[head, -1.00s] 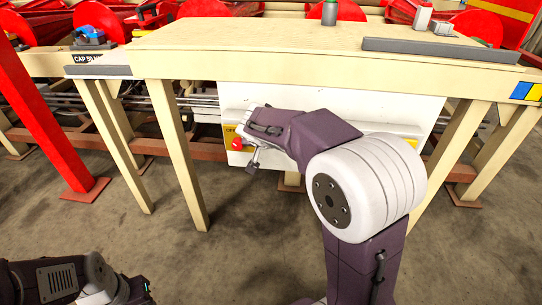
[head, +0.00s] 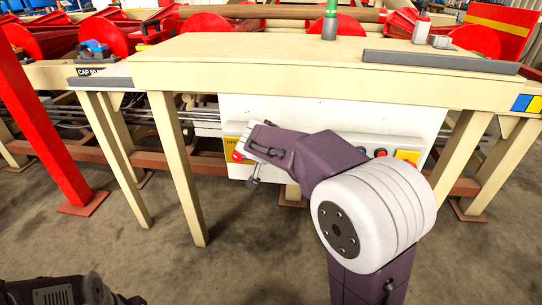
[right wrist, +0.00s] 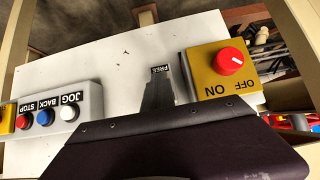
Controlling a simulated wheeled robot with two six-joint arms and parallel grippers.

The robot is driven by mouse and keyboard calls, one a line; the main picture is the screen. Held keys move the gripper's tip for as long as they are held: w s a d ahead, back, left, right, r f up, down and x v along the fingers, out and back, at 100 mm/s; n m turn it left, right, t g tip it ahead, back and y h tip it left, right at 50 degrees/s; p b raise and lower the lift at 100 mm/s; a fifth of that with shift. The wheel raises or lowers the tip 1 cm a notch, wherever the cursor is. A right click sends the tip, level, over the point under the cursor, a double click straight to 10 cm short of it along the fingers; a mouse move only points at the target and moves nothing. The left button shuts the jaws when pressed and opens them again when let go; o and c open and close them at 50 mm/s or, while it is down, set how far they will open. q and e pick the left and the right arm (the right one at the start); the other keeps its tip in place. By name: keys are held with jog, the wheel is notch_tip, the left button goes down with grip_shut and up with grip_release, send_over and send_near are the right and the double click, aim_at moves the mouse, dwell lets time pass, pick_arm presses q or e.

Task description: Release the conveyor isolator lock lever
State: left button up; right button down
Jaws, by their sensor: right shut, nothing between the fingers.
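The isolator is a yellow box with a red knob (head: 238,156) on the left of the white panel (head: 330,108). In the right wrist view the red knob (right wrist: 230,61) sits on the yellow plate (right wrist: 205,88) marked ON and OFF. A FREE label (right wrist: 160,70) lies beside it, at the tip of a dark grey wedge (right wrist: 158,95); I cannot tell whether this is the lever or my finger. My right gripper (head: 250,138) is shut and empty, just right of the knob. A small grey piece (head: 254,174) shows below it. My left gripper (head: 134,300) is mostly cut off at bottom left.
A grey button box (right wrist: 60,112) marked JOG, BACK and STOP is on the same panel. The table (head: 290,52) overhangs the panel, its legs (head: 178,165) standing in front. A red post (head: 40,120) stands left. The floor (head: 215,265) in front is clear.

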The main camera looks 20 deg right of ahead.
pick_arm(q)
jog(key=shift+r, duration=0.1)
pick_arm(e)
jog(key=shift+r, duration=0.2)
dwell(0.5)
pick_arm(q)
jog(key=shift+w+r+p, duration=0.1)
jog(key=shift+r+p, duration=0.25)
jog(key=shift+p, duration=0.15)
pick_arm(e)
jog(key=shift+w+d+r, duration=0.1)
jog(key=shift+w+r, duration=0.05)
jog(key=shift+r, duration=0.35)
